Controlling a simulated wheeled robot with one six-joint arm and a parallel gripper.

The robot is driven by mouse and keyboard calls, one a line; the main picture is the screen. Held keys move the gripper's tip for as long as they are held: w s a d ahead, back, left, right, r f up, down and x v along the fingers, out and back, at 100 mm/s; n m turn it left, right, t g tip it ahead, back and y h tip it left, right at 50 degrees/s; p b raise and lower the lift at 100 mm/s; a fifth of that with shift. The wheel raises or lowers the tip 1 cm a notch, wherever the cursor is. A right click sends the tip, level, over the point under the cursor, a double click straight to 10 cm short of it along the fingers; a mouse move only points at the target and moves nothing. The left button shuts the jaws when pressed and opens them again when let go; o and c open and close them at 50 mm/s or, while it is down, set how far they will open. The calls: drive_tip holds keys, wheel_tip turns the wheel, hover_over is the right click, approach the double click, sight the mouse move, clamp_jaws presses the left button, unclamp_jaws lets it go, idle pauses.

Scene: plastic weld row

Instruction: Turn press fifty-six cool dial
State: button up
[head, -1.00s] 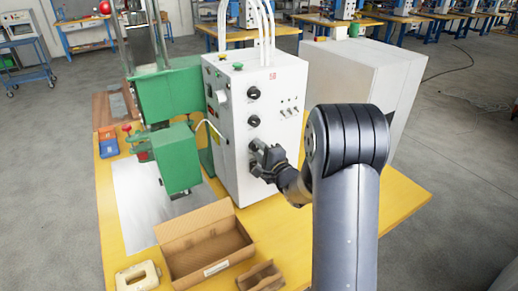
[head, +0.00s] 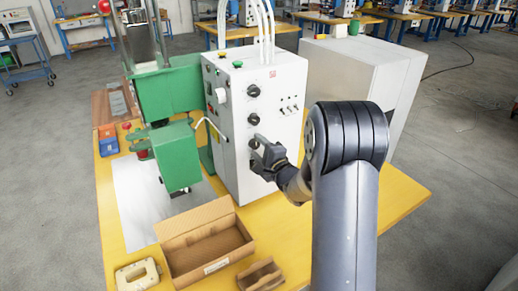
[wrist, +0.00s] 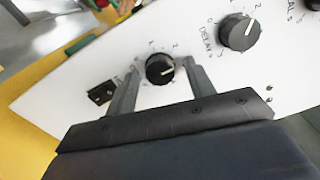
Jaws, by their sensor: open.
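The press control box (head: 262,105) is white and stands on the yellow bench. A black dial (wrist: 160,69) with a pale pointer line and a printed number scale sits low on its panel in the wrist view; its name label is not readable there. My gripper (wrist: 158,77) is open, with one finger on each side of this dial and gaps still visible. In the head view my gripper (head: 257,153) is at the lower part of the panel and mostly covers the dial. A larger-looking dial marked DELAY (wrist: 239,32) is beside it in the wrist view.
Another dial (head: 253,92) and small toggle switches (head: 289,106) are higher on the panel. A black fitting (wrist: 101,93) is beside my left finger. The green press (head: 180,155) stands left, an open cardboard box (head: 205,263) in front. A grey cabinet (head: 345,75) stands behind right.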

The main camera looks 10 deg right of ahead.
drive_tip(key=b+v, duration=0.2)
drive_tip(key=v, duration=0.8)
drive_tip(key=shift+s, duration=0.4)
drive_tip(key=shift+w+d+r, duration=0.1)
drive_tip(key=p+x, duration=0.2)
drive_tip(key=x, duration=0.8)
drive_tip(key=shift+w, duration=0.35)
drive_tip(key=shift+s, duration=0.15)
